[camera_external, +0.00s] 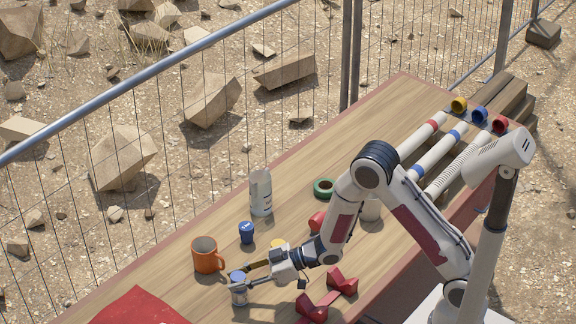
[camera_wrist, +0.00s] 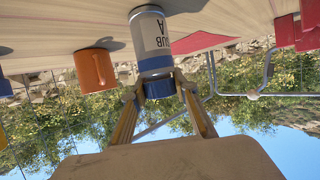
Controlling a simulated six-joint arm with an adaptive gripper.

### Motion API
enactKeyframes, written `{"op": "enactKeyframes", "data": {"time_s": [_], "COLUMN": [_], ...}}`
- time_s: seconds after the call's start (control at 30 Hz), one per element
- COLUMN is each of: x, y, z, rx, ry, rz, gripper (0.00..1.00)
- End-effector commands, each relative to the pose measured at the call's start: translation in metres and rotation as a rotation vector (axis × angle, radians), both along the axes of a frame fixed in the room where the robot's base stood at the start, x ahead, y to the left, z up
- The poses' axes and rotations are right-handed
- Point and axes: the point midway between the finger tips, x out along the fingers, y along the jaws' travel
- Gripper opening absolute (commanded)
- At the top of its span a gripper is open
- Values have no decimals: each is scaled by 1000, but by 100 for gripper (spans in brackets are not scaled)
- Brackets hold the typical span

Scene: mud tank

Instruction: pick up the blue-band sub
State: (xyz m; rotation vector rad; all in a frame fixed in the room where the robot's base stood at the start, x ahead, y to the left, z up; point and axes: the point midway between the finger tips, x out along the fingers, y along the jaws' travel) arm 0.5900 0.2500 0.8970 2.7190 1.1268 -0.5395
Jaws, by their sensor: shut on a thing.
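The blue-band sub is a small white and grey can (camera_external: 239,295) with a blue top, near the front of the wooden table. In the wrist view it (camera_wrist: 151,32) appears upside down, with a blue band, a blue end and the letters "SUB A". My gripper (camera_external: 240,277) is shut on it near its blue top, with one finger on each side. The fingers also show in the wrist view (camera_wrist: 157,88). The can looks upright. I cannot tell whether its base touches the table.
An orange mug (camera_external: 207,257) stands close behind the can, and a blue can (camera_external: 246,233) farther back. Red cloth (camera_external: 138,308) is at the left; red blocks (camera_external: 341,283) are at the right. Tubes (camera_external: 437,152) lie far right.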

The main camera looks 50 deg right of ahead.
Motion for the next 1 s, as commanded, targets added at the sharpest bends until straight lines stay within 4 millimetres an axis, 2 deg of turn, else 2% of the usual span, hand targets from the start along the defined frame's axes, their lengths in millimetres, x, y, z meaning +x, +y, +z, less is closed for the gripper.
{"op": "enactKeyframes", "data": {"time_s": [0.37, 1.0], "x": [1, 0], "y": [0, 0], "z": [19, 87], "rx": [2, 2], "ry": [-4, -4], "rz": [-1, 1], "gripper": [0, 0]}}
